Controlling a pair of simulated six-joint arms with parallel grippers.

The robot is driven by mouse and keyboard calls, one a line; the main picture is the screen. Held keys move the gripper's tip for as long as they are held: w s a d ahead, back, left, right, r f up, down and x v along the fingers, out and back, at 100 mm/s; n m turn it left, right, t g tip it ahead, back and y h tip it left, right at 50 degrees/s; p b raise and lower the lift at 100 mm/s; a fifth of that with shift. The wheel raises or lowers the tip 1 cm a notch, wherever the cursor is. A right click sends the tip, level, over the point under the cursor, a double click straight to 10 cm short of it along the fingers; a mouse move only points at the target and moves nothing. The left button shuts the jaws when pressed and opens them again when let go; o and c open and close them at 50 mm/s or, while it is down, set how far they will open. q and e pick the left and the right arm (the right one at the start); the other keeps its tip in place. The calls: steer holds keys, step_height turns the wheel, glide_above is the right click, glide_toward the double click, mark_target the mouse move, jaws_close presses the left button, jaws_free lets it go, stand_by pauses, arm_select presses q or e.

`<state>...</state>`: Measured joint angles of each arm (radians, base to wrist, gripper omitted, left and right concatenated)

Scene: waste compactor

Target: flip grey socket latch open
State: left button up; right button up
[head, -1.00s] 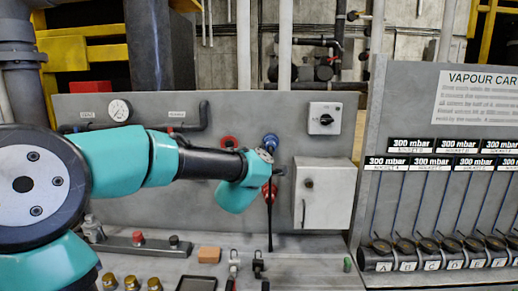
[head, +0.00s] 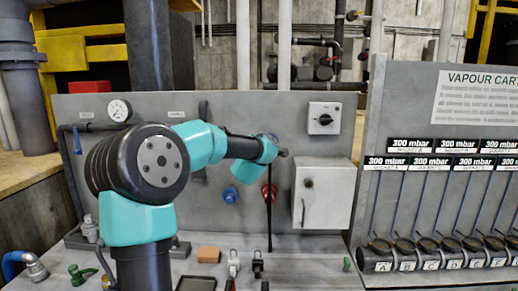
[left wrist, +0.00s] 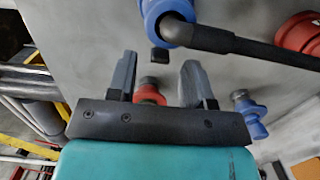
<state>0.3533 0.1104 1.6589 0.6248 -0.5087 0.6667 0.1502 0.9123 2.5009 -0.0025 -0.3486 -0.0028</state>
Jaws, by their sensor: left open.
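My left gripper (left wrist: 160,75) is open and empty in the left wrist view, its two grey fingers apart in front of the grey panel. In the head view my left gripper (head: 282,153) is small, against the panel, and its fingers are hard to make out. A red fitting with a grey end (left wrist: 150,92) shows between the fingers, farther off. A small black block (left wrist: 160,54) is on the panel just beyond the fingertips. I cannot tell which part is the grey socket latch. My right gripper is in neither view.
A blue ring socket (left wrist: 165,16) holds a dark hose (left wrist: 250,48), close beyond the fingertips. A red socket (left wrist: 300,34) and a blue fitting (left wrist: 248,112) are at the right. The white box (head: 323,193) stands right of my gripper in the head view.

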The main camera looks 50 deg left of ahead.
arm_select(q)
steer(key=shift+x, duration=1.25)
steer(key=shift+c, duration=0.4)
jaws_close()
steer(key=shift+s+a+m+t+h, duration=0.25)
steer(key=shift+m+t+h, duration=0.4)
steer(key=shift+h, duration=0.25)
steer(key=shift+s+a+f+m+t+h, duration=0.1)
steer(key=shift+a+m+t+h, duration=0.35)
steer(key=shift+m+h, duration=0.7)
steer(key=shift+s+a+r+m+t+h, duration=0.1)
steer(key=shift+a+m+t+h, duration=0.5)
steer(key=shift+h, duration=0.9)
steer(key=shift+s+a+f+m+t+h, duration=0.1)
steer(key=shift+a+m+t+h, duration=0.15)
steer(key=shift+m+h, duration=0.95)
steer(key=shift+a+m+h, duration=0.1)
steer(key=shift+m+h, duration=0.2)
steer(key=shift+h, duration=0.65)
